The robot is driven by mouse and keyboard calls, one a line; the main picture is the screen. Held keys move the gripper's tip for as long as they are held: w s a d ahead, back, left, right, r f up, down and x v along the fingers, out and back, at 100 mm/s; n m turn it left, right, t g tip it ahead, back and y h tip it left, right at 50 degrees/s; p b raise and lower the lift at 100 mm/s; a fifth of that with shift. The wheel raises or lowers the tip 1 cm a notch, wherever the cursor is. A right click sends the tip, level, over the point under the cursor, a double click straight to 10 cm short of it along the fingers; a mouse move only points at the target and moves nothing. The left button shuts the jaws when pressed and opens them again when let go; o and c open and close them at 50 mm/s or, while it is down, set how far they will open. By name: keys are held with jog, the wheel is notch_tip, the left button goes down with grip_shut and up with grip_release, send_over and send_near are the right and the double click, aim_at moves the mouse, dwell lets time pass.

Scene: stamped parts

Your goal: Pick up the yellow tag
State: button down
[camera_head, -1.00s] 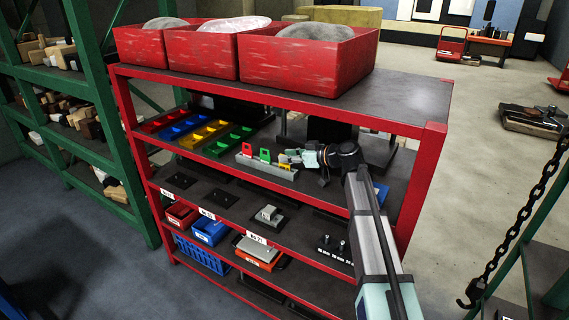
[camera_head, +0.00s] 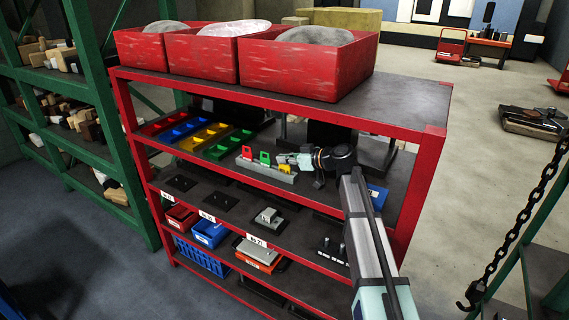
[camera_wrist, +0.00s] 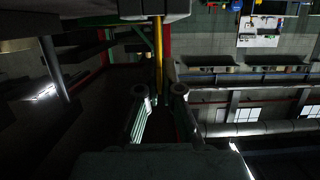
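The yellow tag (camera_head: 285,169) stands at the right end of a grey slotted holder (camera_head: 262,172) on the red rack's upper open shelf. A red tag (camera_head: 247,153) and a green tag (camera_head: 265,157) stand to its left in the same holder. My gripper (camera_head: 284,159) is at the yellow tag, partly overlapping it in the head view. In the wrist view the yellow tag (camera_wrist: 158,50) shows edge-on as a thin strip below the grey holder (camera_wrist: 153,9). The two fingertips of my gripper (camera_wrist: 158,90) are apart, one on each side of the strip, with visible gaps.
Colored compartment bins (camera_head: 195,137) lie left of the holder. Red crates (camera_head: 300,65) stand on the rack's top board (camera_head: 405,97), above the arm. A blue item (camera_head: 377,194) is right of my wrist. Lower shelves hold trays and parts.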

jog(key=shift+r, duration=0.15)
jog(key=shift+r+b, duration=0.65)
jog(key=shift+r, duration=0.25)
jog(key=s+a+b, duration=0.2)
jog(key=s+a, duration=0.2)
jog(key=s, duration=0.4)
jog(key=s+a+r+b, duration=0.1)
jog(key=s+a, duration=0.3)
jog(key=s, duration=0.4)
jog(key=shift+r+b, duration=0.15)
jog(key=shift+b, duration=0.65)
jog(key=shift+s, duration=0.1)
